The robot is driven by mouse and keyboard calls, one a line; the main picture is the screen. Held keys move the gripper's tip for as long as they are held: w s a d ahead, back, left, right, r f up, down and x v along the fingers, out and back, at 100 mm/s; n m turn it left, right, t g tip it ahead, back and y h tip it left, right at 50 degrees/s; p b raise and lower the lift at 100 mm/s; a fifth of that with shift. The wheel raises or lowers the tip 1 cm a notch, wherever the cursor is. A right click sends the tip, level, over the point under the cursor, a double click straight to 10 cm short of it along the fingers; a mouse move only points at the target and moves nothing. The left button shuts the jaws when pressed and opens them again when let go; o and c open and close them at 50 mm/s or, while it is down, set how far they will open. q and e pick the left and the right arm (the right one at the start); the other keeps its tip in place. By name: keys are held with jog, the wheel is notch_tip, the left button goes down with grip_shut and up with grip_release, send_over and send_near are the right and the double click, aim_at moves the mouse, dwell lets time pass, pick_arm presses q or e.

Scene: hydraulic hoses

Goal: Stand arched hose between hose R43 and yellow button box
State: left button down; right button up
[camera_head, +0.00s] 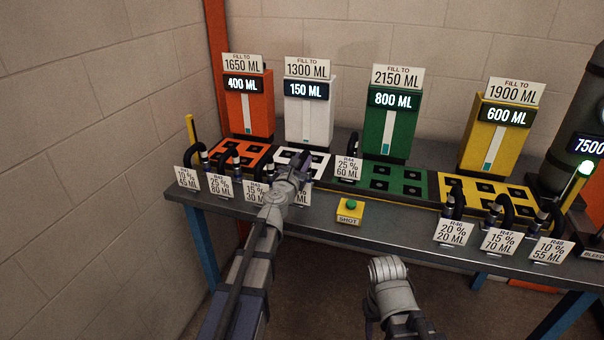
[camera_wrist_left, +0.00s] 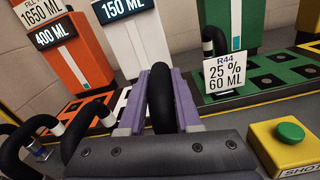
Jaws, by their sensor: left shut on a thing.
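My left gripper (camera_head: 291,170) is over the front of the table, between the R43 tag and the R44 tag. In the left wrist view its purple fingers are shut on a black arched hose (camera_wrist_left: 160,92). The hose is mostly hidden by the gripper in the head view, and I cannot tell if it touches the table. The R43 tag (camera_head: 256,193) stands left of the gripper, its hose partly hidden behind the tag and arm. The yellow button box (camera_head: 349,212) with a green button stands to the right, at the front edge. My right arm shows low in the head view, its fingers unseen.
The R44 hose (camera_head: 353,142) stands behind its tag, close right of the gripper. Another tag (camera_head: 304,196) is half hidden by it. Tagged hoses stand at left and right. Orange, white, green and yellow dispensers (camera_head: 388,125) line the back.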

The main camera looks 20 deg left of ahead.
pick_arm(q)
jog(key=shift+f+b, duration=1.4)
jog(key=shift+f, duration=0.3)
pick_arm(e)
jog(key=shift+f, duration=1.7)
pick_arm(q)
jog(key=shift+f, duration=0.15)
jog(key=c, duration=0.6)
grip_release()
pick_arm(e)
jog(key=shift+f, duration=0.1)
pick_arm(q)
jog(key=shift+r, duration=0.2)
